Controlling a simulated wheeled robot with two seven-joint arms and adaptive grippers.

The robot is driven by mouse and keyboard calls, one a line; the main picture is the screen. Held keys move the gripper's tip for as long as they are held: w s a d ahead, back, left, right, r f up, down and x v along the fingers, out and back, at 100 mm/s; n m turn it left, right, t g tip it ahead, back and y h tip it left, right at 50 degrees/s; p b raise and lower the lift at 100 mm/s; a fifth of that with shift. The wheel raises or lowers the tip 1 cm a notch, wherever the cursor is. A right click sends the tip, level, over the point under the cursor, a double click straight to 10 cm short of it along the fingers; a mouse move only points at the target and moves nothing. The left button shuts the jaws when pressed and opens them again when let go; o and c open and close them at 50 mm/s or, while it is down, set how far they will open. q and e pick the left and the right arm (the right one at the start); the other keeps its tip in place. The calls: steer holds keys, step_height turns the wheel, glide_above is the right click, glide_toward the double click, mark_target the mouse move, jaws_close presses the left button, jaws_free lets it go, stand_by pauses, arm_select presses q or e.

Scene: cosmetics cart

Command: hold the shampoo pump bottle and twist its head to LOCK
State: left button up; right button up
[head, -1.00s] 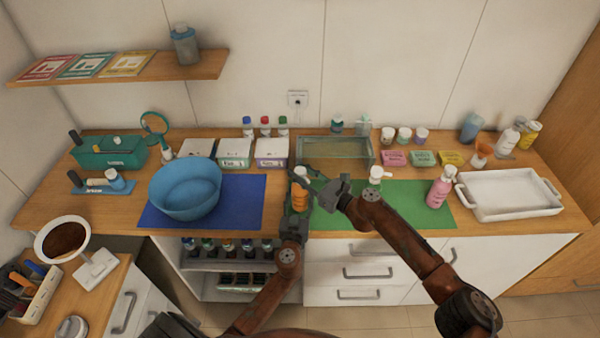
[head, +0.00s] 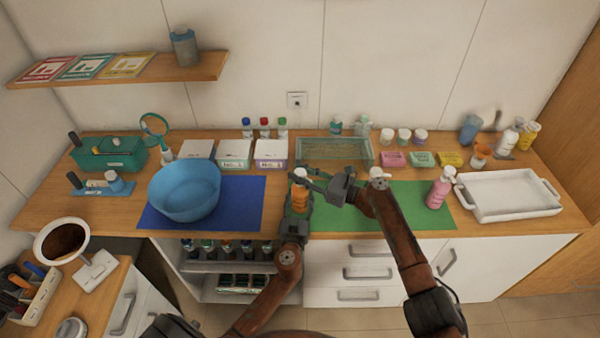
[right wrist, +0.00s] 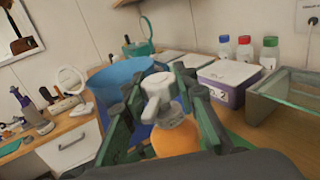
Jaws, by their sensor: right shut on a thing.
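The orange pump bottle (head: 300,198) with a white pump head (head: 300,174) stands upright between the blue and green mats. It also shows in the right wrist view, where the white head (right wrist: 158,92) sits above the orange body (right wrist: 175,138). My right gripper (head: 310,177) reaches in from the right and is shut on the white pump head; its fingers flank the head in the wrist view. My left gripper (head: 297,212) is at the bottle's body from the front, with fingers beside it; its grip is too small to judge. Any lock marking is unreadable.
A blue bowl (head: 185,190) stands on the blue mat (head: 240,204) to the left. On the right are a green mat (head: 408,218), a pink pump bottle (head: 440,190) and a white tray (head: 508,212). A glass-sided box (head: 335,152) and white boxes (head: 271,153) stand behind.

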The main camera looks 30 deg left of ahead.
steer(key=shift+s, duration=0.1)
steer(key=o, duration=1.2)
steer(key=shift+f, duration=0.1)
steer(key=d, duration=1.2)
steer(key=shift+w, duration=0.35)
